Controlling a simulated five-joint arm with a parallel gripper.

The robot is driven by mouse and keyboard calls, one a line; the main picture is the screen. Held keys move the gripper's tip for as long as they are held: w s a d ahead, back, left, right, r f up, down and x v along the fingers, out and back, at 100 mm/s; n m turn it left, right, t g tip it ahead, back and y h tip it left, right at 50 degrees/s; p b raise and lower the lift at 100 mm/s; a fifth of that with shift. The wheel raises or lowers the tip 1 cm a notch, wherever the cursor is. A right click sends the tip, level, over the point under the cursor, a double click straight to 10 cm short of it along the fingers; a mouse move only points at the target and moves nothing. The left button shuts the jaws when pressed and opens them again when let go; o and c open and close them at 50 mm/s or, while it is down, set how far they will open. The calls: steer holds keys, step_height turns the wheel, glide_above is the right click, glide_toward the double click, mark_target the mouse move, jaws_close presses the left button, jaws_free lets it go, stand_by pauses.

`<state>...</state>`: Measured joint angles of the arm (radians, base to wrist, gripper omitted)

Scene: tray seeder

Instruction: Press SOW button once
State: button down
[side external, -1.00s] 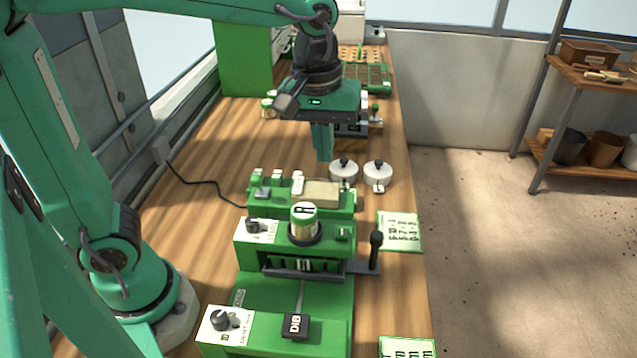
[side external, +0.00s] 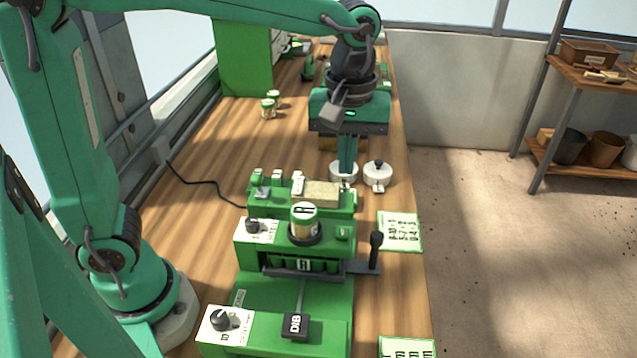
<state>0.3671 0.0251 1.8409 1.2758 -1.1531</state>
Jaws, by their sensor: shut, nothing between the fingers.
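The green seeder machine (side external: 250,295) stands on the bench in the foreground, with a dial panel, a seed jar (side external: 304,222) and a black DIB pad (side external: 295,325). A small green button-like block (side external: 343,234) sits right of the jar; its lettering is too small to read, so I cannot tell whether it is the SOW button. My gripper (side external: 346,170) points down with its fingers together, empty. It is behind the seeder, and its tips overlap the left white lidded pot (side external: 343,180) in view. I cannot tell whether they touch it.
A black-knobbed side lever (side external: 376,250) sticks out at the seeder's right. A green unit with a tan block (side external: 322,194) stands behind the seeder. A second lidded pot (side external: 378,175) and a card (side external: 400,231) are near the right bench edge. The left bench is mostly clear.

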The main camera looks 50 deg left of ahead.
mark_target(341, 232)
step_height(341, 232, down, 14)
steer(key=shift+r, duration=0.15)
stand_by(0.6)
steer(key=shift+s+f, duration=0.1)
steer(key=shift+f, duration=1.05)
steer(key=shift+r, duration=0.2)
step_height(341, 232, up, 15)
steer(key=shift+w, duration=0.3)
steer(key=shift+d, duration=0.1)
stand_by(0.5)
steer(key=s+a+m+t, duration=0.5)
steer(key=s+a+m, duration=0.4)
steer(key=s+a, duration=0.3)
steer(key=shift+s+a+t, duration=0.3)
steer(key=shift+s+a, duration=0.05)
steer(key=shift+a, duration=0.4)
